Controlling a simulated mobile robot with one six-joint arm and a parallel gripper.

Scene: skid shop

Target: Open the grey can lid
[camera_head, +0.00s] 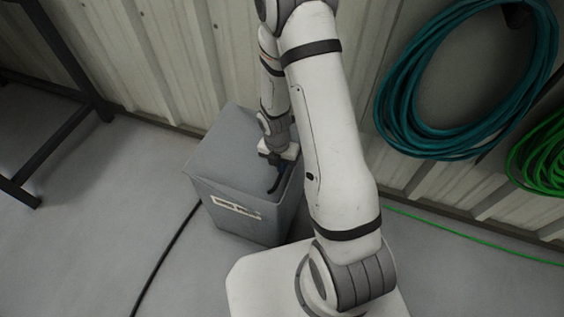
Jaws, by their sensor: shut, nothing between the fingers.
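The grey can (238,219) stands on the floor near the wall, with a pale label strip on its front. Its flat grey lid (225,150) covers the top and looks closed. My gripper (275,187) points down at the right part of the lid, close to its front edge. Its dark fingers are shut with nothing between them. I cannot tell whether the fingertips touch the lid. My white arm hides the can's right side and part of the lid's right edge.
A corrugated wall (170,60) runs close behind the can. A dark metal frame (72,122) stands at left. A black cable (168,258) lies on the floor by the can. A teal hose coil (393,112) and a green coil (540,160) hang at right.

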